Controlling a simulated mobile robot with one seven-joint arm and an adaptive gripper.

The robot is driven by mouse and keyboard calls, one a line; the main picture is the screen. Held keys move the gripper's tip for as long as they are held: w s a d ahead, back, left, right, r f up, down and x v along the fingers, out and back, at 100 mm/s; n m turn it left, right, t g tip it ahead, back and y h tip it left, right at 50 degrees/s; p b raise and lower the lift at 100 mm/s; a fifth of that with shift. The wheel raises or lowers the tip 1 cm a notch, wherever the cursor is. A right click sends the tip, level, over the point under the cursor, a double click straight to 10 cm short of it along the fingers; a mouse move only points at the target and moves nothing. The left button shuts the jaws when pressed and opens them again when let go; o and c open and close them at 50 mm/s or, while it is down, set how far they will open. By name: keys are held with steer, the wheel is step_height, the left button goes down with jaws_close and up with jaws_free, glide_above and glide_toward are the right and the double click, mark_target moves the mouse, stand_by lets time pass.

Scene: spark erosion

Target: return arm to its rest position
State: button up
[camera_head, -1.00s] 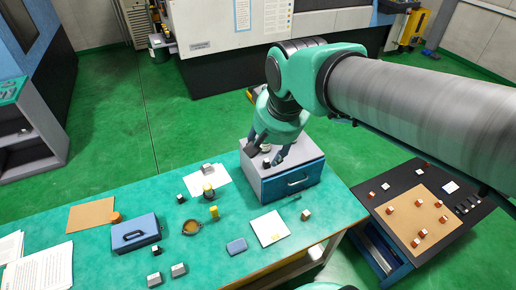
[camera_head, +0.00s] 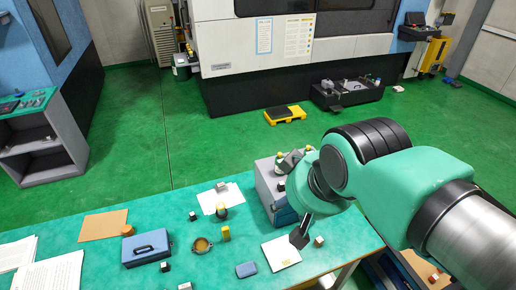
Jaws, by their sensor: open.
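My arm reaches in from the right edge, with its green wrist over the right end of the green bench (camera_head: 345,232). My gripper (camera_head: 295,199) is open, with its dark fingers spread apart and pointing left. One finger shows above the grey and blue drawer box (camera_head: 266,190), the other over the white sheet (camera_head: 281,253). I see nothing held between them. The wrist hides the right part of the box. Small yellow-topped items (camera_head: 280,157) show at the box top.
On the bench are a blue case (camera_head: 146,248), a round brown dish (camera_head: 202,245), a yellow piece (camera_head: 226,233), small blocks and papers. A dark cart (camera_head: 405,275) at the lower right is mostly behind my arm. A yellow platform (camera_head: 285,115) stands on the open green floor.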

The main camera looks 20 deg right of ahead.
step_height(320, 180, down, 11)
steer(key=b, duration=1)
steer(key=shift+b, duration=0.4)
steer(key=shift+w, duration=0.1)
steer(key=w+a+f+g+b, duration=0.1)
steer(key=w+a+f, duration=0.2)
steer(key=w+a, duration=0.35)
steer(key=w+a+f+m+g, duration=0.1)
steer(key=w+a+f, duration=0.35)
steer(key=w, duration=0.25)
steer(key=w+a+f+g+b, duration=0.1)
steer(key=w+a+f, duration=0.2)
steer(key=w+a, duration=0.4)
steer(key=shift+m+g, duration=0.6)
steer(key=w+a+f, duration=0.1)
steer(key=a+f, duration=0.6)
steer(key=f, duration=0.1)
steer(key=w+a+f+b, duration=0.1)
steer(key=w+a+f, duration=0.1)
steer(key=a+f, duration=0.6)
steer(key=w+a+f, duration=0.2)
steer(key=a+f, duration=0.6)
steer(key=shift+f, duration=0.2)
